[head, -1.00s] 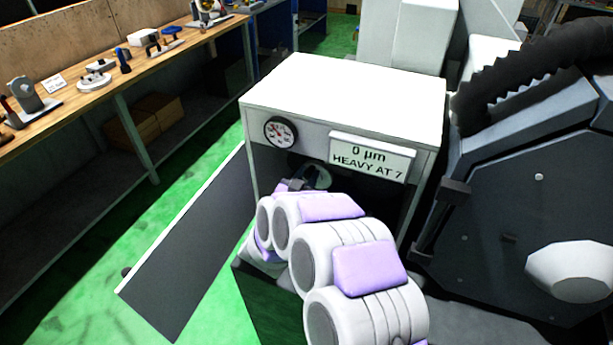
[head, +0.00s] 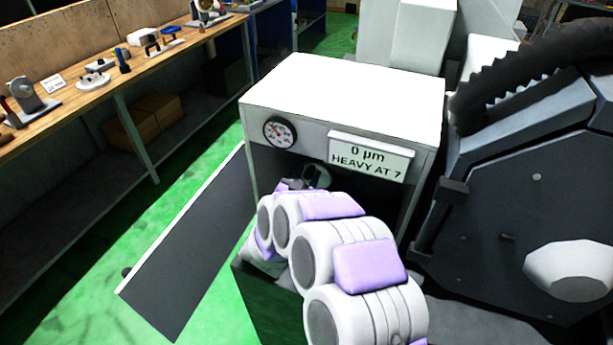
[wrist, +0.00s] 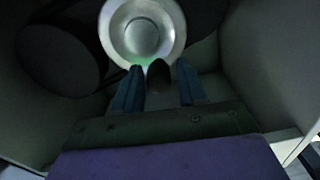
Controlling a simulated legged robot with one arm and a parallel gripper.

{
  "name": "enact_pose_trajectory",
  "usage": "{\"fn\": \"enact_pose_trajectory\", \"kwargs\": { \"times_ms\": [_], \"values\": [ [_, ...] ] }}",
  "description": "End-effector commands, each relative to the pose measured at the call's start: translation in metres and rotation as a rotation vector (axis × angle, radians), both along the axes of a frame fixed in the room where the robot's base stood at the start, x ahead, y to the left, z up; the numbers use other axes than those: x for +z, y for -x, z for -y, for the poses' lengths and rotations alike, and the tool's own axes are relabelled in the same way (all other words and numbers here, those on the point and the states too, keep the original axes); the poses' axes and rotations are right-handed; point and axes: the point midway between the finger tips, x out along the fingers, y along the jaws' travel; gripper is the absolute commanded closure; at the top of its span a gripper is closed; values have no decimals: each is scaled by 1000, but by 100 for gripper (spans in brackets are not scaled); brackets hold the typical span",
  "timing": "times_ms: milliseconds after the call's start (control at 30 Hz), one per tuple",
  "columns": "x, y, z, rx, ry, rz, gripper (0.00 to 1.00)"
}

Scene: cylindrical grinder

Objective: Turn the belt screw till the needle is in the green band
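The round dial gauge (head: 280,132) is on the front of the white-topped machine cabinet. Its needle and green band are too small to read. My gripper (wrist: 160,78) is inside the open cabinet, its two blue fingers apart. A dark rounded knob (wrist: 158,76), perhaps the belt screw, shows between the fingers with a narrow gap on each side. A silver pulley (wrist: 142,36) sits just beyond the fingertips. In the head view my arm hides the gripper and the knob.
A sign (head: 370,157) reads "0 µm HEAVY AT 7". A dark cylinder (wrist: 60,52) lies left of the fingers; the cabinet wall (wrist: 265,70) is close on the right. The cabinet door (head: 190,250) hangs open at left. A workbench (head: 75,90) with tools stands further left.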

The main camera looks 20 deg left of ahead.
Motion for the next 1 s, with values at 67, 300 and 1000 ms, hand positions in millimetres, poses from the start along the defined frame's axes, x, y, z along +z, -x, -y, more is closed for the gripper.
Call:
{"fn": "enact_pose_trajectory", "kwargs": {
  "times_ms": [67, 300, 1000],
  "values": [
    [0, 0, 0, 0, 0, 0, 51],
    [0, 0, 1, -1, 0, 0, 48],
    [0, 121, -11, 5, 2, -5, 48]
  ]
}}
